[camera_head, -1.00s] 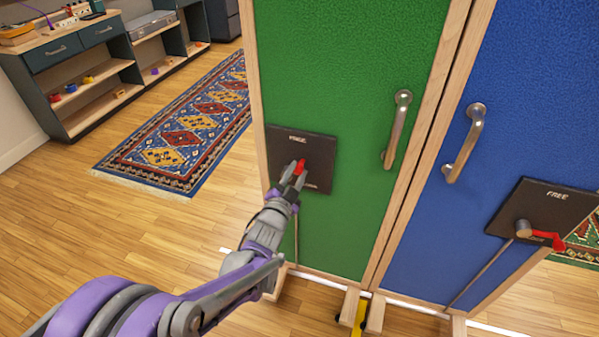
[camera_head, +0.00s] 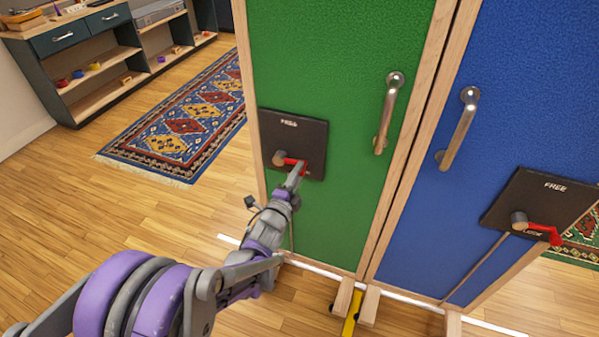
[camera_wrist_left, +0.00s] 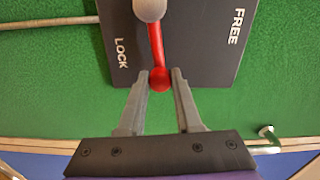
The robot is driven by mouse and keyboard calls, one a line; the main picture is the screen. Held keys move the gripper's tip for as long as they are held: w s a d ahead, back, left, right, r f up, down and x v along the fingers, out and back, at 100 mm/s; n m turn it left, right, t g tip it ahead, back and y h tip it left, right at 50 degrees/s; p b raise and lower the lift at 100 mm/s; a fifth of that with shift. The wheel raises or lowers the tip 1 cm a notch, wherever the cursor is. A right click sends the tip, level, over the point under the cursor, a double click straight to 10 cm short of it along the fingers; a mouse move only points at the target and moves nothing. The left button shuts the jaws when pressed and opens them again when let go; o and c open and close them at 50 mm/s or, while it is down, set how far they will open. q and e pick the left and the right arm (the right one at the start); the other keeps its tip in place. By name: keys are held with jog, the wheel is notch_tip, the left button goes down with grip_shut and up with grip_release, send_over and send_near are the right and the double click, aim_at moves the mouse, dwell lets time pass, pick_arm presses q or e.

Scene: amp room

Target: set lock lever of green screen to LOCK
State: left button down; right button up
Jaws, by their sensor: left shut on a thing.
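The green screen (camera_head: 345,60) bears a black plate (camera_head: 308,135) marked FREE at the top. Its red lock lever (camera_head: 290,161) runs from a round pivot to the right and slightly down. My left gripper (camera_head: 299,175) is shut on the lever's end and hides the plate's lower part in the head view. In the left wrist view, the lever (camera_wrist_left: 156,45) has its red knob between the fingertips of my gripper (camera_wrist_left: 161,78). There LOCK stands left of the lever and FREE farther right. My right gripper is out of view.
A blue screen (camera_head: 520,90) with its own FREE-marked plate and red lever (camera_head: 545,232) stands at the right. Metal handles (camera_head: 388,112) stick out from both screens. A patterned rug (camera_head: 190,125) and shelves (camera_head: 100,70) lie at the left. Open wooden floor is in front.

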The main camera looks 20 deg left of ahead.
pick_arm(q)
jog(key=shift+f+m, duration=0.3)
jog(key=shift+m, duration=0.1)
jog(key=c, duration=0.6)
grip_release()
jog(key=s, duration=1.1)
jog(key=shift+a+p, duration=0.15)
jog(key=shift+p, duration=0.15)
